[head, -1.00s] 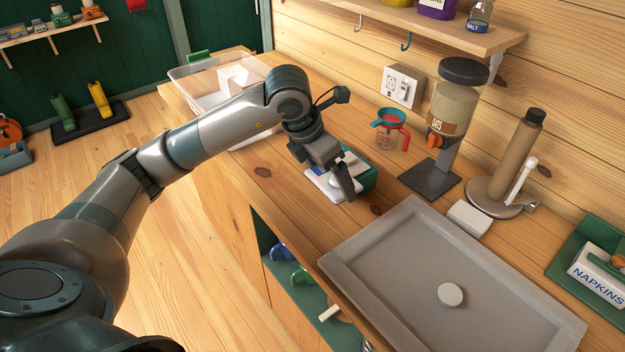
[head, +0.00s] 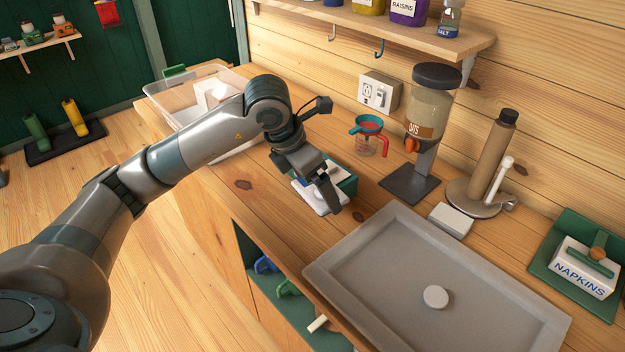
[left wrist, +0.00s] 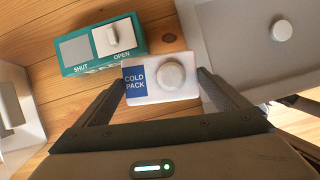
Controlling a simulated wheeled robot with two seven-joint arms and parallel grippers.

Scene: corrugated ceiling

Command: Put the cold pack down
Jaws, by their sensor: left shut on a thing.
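The cold pack (left wrist: 147,88) is a flat white slab with a blue label and a round grey knob, seen in the left wrist view. My left gripper (left wrist: 168,90) is shut on it, with one finger at each end. In the head view my left gripper (head: 328,200) points down at the counter and partly covers the cold pack (head: 311,202). I cannot tell whether the pack touches the counter. A green box (left wrist: 102,44) with SHUT and OPEN marks and a white slider stands right beside the pack. My right gripper is out of view.
A grey tray (head: 345,262) with a round knob fills the counter to the right. Behind stand a red-and-teal cup (head: 369,136), an oats dispenser (head: 428,110) and a paper-roll holder (head: 487,165). A clear bin (head: 180,105) stands at the far left end.

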